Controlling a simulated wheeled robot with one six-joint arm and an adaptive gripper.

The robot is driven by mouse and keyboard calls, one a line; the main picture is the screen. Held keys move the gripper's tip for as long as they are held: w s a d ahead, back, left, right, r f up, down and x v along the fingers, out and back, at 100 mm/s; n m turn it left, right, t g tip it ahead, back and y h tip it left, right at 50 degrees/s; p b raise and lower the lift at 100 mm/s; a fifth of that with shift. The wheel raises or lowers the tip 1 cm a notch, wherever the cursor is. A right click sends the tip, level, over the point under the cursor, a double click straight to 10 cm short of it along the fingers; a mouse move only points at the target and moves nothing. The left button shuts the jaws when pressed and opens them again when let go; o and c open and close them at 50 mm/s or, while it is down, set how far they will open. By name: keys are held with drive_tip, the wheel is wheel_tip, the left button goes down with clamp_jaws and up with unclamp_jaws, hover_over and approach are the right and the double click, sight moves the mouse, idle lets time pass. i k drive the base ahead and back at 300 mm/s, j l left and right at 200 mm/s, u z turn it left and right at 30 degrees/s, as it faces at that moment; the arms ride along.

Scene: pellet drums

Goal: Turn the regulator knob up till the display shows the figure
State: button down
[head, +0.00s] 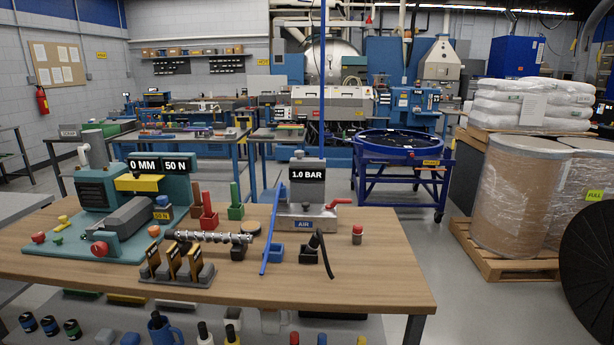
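The regulator unit (313,212) is a grey block on a base labelled AIR, standing on the wooden bench at centre. Its black display (307,174) reads 1.0 BAR in white. A red lever (340,203) sticks out at the unit's right side. I cannot clearly make out which part is the regulator knob. My gripper is not in this view.
The wooden bench (375,275) is clear at its right end. A blue bar (270,232) leans left of the regulator. A teal press (97,188) with displays 0 MM and 50 N stands at left. A metal screw (210,237) and black holder (308,256) lie in front.

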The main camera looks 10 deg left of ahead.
sight(298, 155)
drive_tip(key=i+l, duration=0.3)
drive_tip(key=l, duration=0.15)
drive_tip(key=i+l+z, duration=0.1)
drive_tip(key=i+l, duration=0.15)
drive_tip(key=l, duration=0.2)
drive_tip(key=i+l, duration=0.3)
drive_tip(key=l, duration=0.15)
drive_tip(key=i+l+z, duration=0.1)
drive_tip(key=i+l, duration=0.2)
drive_tip(key=l, duration=0.15)
